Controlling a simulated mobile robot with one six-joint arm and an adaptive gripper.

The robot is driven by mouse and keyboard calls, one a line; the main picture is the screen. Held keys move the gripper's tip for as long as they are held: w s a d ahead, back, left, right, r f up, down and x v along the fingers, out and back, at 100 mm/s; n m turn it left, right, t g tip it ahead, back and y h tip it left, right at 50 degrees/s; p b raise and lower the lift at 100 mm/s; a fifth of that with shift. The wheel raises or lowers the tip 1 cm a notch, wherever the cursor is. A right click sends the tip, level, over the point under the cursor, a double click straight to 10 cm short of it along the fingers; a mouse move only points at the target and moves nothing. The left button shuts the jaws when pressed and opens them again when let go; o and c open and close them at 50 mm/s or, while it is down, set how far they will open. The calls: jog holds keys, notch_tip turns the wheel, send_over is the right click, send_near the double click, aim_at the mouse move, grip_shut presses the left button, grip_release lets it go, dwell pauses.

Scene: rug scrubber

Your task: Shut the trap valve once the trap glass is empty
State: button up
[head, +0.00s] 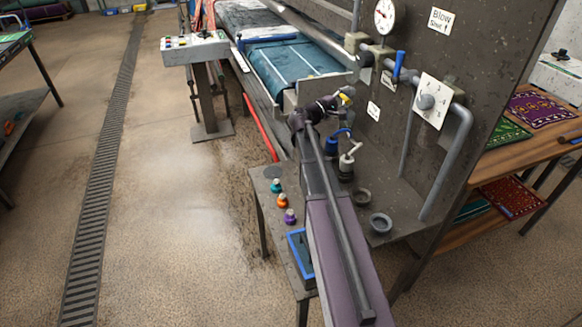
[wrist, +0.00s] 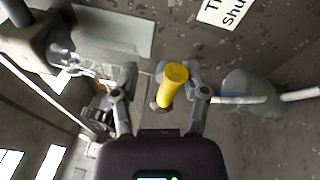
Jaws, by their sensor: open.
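A yellow handle (wrist: 174,82), which I take for the trap valve's, stands between the parted fingers of my gripper (wrist: 161,80) in the wrist view. It is nearer the right finger; I cannot tell whether they touch. A partly readable "shut" label (wrist: 228,12) is above the handle in the wrist view. A translucent rounded body (wrist: 250,96), perhaps the trap glass, is at right; I cannot tell whether it is empty.
The panel carries a gauge (head: 384,15), a blue lever (head: 398,66), a dial plate (head: 430,101) and grey pipes. A blue bottle (head: 331,146) and a pale-topped bottle (head: 348,162) stand close to my arm. Small coloured-topped pots and a blue-edged tray (head: 299,252) are on the bench.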

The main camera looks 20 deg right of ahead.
jog(key=n+p, duration=0.1)
jog(key=r+n, duration=0.1)
jog(key=n+y+p, duration=0.1)
jog(key=n, duration=0.1)
jog(key=shift+w+r+t+p, duration=0.25)
jog(key=shift+w+t+p, duration=0.05)
jog(key=shift+w+r+n+y+p, duration=0.15)
jog(key=shift+w+r+n+p, duration=0.1)
jog(key=shift+n+p, duration=0.4)
jog(key=shift+w+r+n+y+p, duration=0.1)
jog(key=shift+r+n+y+p, duration=0.1)
jog(key=shift+n+p, duration=0.4)
jog(key=shift+a+n, duration=0.2)
jog(key=shift+n, duration=0.15)
jog(key=v, duration=1.3)
jog(key=s+a+f+m+g+y+p, duration=0.2)
jog(key=s+a+f+m+g+y, duration=0.1)
jog(key=s+a+f+m+y, duration=0.6)
jog(key=shift+s+a+f+y, duration=1.45)
jog(key=shift+s+a+f, duration=0.65)
jog(key=shift+a+f, duration=0.3)
jog(key=shift+d, duration=0.1)
